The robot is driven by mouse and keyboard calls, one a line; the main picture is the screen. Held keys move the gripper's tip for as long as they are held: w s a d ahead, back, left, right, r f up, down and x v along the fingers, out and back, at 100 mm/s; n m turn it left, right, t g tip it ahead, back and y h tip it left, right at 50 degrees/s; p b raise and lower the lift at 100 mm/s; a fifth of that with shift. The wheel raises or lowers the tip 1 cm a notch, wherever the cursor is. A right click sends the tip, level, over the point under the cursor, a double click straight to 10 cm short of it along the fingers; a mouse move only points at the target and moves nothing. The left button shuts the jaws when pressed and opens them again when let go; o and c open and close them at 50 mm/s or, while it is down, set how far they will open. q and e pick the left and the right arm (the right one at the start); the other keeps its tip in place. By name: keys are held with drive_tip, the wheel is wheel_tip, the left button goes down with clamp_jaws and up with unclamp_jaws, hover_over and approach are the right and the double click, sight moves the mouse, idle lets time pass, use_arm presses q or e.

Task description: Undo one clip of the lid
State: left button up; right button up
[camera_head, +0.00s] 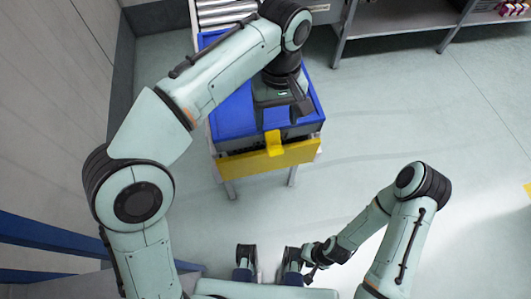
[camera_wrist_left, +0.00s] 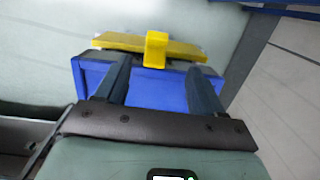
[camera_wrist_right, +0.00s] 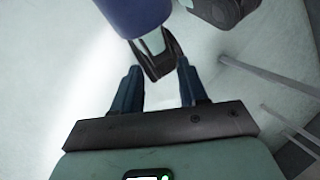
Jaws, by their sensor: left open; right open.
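The blue lid (camera_head: 232,118) lies on a box on a stand, below my left arm in the head view. A yellow clip (camera_head: 274,140) sits at the lid's near edge, by a yellow front panel (camera_head: 245,162). I cannot tell if it is fastened. My left gripper (camera_head: 281,110) is open above the lid, behind the clip. In the left wrist view the clip (camera_wrist_left: 156,50) shows past the open fingertips (camera_wrist_left: 158,65), between them and apart from them. My right gripper (camera_head: 313,264) is low and far from the lid; the right wrist view shows its fingers (camera_wrist_right: 159,66) open.
A roller conveyor (camera_head: 222,12) lies behind the box. A metal shelf rack (camera_head: 400,18) stands at the back right. A wall (camera_head: 60,70) and blue rails (camera_head: 50,236) are at the left. The floor (camera_head: 400,110) right of the box is clear.

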sight(276, 149)
use_arm(q)
drive_tip(key=shift+t, duration=0.6)
drive_tip(key=f+b, duration=0.1)
drive_tip(key=f, duration=0.3)
drive_tip(key=f+b, duration=0.2)
drive_tip(key=f, duration=0.2)
drive_tip(key=s+f+b, duration=0.1)
drive_tip(key=f+b, duration=0.1)
drive_tip(key=f, duration=0.2)
drive_tip(key=shift+d, duration=0.15)
use_arm(e)
drive_tip(key=shift+t, duration=0.4)
drive_tip(key=f, duration=0.1)
drive_tip(key=w+f, duration=0.1)
drive_tip(key=f, duration=0.1)
drive_tip(key=w+f, duration=0.1)
drive_tip(key=f, duration=0.1)
drive_tip(key=shift+a+f, duration=0.15)
drive_tip(key=shift+f, duration=0.1)
